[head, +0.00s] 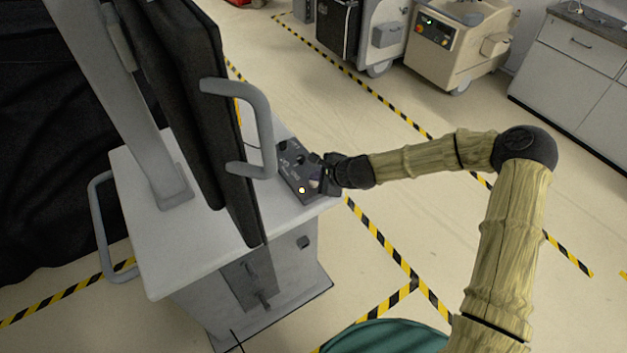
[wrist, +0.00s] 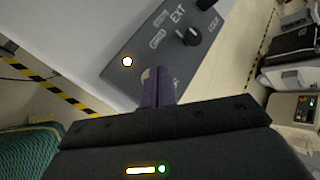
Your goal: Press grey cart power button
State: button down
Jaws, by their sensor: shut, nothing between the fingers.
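The grey cart (head: 160,258) stands at the left in the head view, with a dark control panel (head: 291,172) on its top's right side. The panel (wrist: 150,45) also shows in the wrist view, with a glowing whitish round light (wrist: 127,62) and a black knob (wrist: 188,36). My gripper (head: 324,181) is at the panel's near right end, its fingers shut and empty. In the wrist view the fingertips (wrist: 153,82) lie over the panel, right of the light. A pale part at the tips is mostly hidden; I cannot tell whether it is the button or is touched.
A black screen (head: 190,100) with a grey handle (head: 262,120) rises from the cart left of the panel. A beige cart (head: 455,45) stands at the back beside a cabinet (head: 580,70).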

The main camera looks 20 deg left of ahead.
aim_at(317, 184)
jog(key=shift+r+p, duration=2.1)
jog(key=shift+r, duration=0.9)
jog(key=s+d+r+n+h, duration=0.2)
jog(key=s+d+n, duration=0.3)
jog(key=d, duration=0.5)
jog(key=s+d+r+n+g+h+b, duration=0.1)
jog(key=s+d+r+n+h, duration=0.2)
jog(key=s+d+r+n, duration=0.2)
jog(key=s+d+r+n+h+b, duration=0.1)
jog(key=s+d+r+n+h, duration=0.2)
jog(key=s+d, duration=0.6)
jog(key=d+r+n, duration=0.1)
jog(key=d, duration=0.7)
jog(key=shift+s+d+n+g, duration=0.25)
jog(key=shift+s+n+g, duration=0.1)
jog(key=shift+n+g, duration=0.05)
jog(key=shift+a, duration=0.1)
